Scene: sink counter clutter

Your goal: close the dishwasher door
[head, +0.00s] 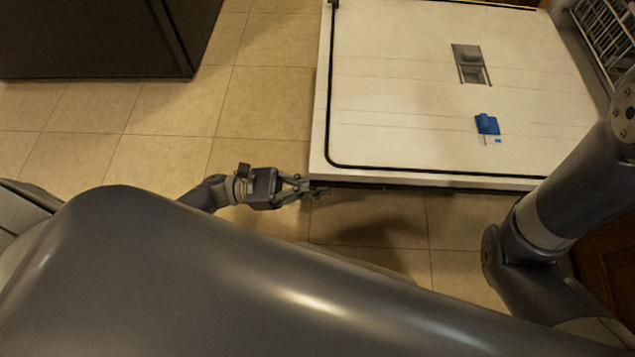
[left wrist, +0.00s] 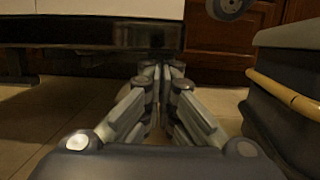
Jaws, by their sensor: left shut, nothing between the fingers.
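The dishwasher door (head: 400,80) is folded down, with its white inner face up, a dark seal along its rim and a blue detergent piece (head: 487,124) on it. My left gripper (head: 318,190) is shut and empty at the door's near left corner. In the left wrist view, my left gripper's fingers (left wrist: 162,70) meet below the door's edge (left wrist: 95,35). I cannot tell whether they touch it. My right arm comes in at the right of the head view, but its gripper is out of view.
A dish rack (head: 605,35) shows in the dishwasher at the top right. A dark cabinet or appliance (head: 95,40) stands at the upper left. Tiled floor (head: 265,100) lies clear between it and the door. Brown wooden cabinet fronts (left wrist: 235,45) show in the left wrist view.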

